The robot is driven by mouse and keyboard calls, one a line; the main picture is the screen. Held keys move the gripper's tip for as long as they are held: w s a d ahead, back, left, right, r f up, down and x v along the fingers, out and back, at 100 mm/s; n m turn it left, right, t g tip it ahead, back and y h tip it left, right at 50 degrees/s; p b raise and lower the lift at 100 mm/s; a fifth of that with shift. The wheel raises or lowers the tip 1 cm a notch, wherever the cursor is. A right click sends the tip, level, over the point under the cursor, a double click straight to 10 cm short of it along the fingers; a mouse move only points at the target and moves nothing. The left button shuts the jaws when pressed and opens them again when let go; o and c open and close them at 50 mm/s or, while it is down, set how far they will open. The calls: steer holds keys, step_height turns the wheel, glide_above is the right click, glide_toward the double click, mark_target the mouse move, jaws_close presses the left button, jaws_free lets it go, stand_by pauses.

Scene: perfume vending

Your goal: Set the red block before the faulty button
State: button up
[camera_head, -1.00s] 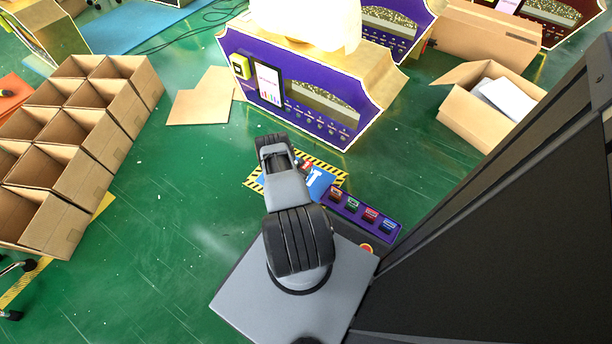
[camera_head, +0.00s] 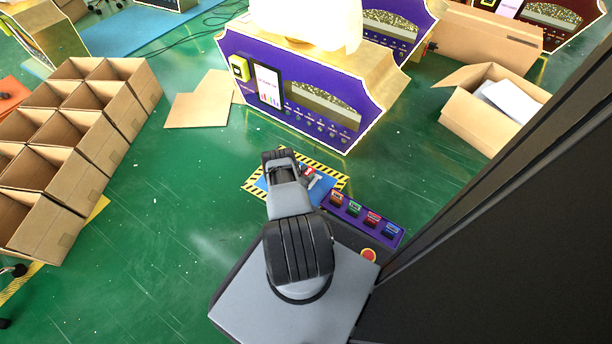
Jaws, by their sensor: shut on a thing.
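My arm rises from its grey base at the lower middle, and its links hide much of my gripper (camera_head: 311,181). The gripper shows only as a small dark and grey part over the blue mat. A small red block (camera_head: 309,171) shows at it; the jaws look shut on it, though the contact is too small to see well. The purple vending machine (camera_head: 318,95) stands beyond, apart from the gripper, with a row of small buttons (camera_head: 320,124) low on its front. Which button is faulty cannot be told.
A blue mat with yellow-black striped edges (camera_head: 335,180) lies under the gripper. A purple tray (camera_head: 345,214) beside it holds several coloured blocks. Cardboard boxes stand left (camera_head: 62,150) and right (camera_head: 480,125). Green floor between mat and machine is clear.

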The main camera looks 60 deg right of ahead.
steer(key=shift+f, duration=0.15)
steer(key=o, duration=0.9)
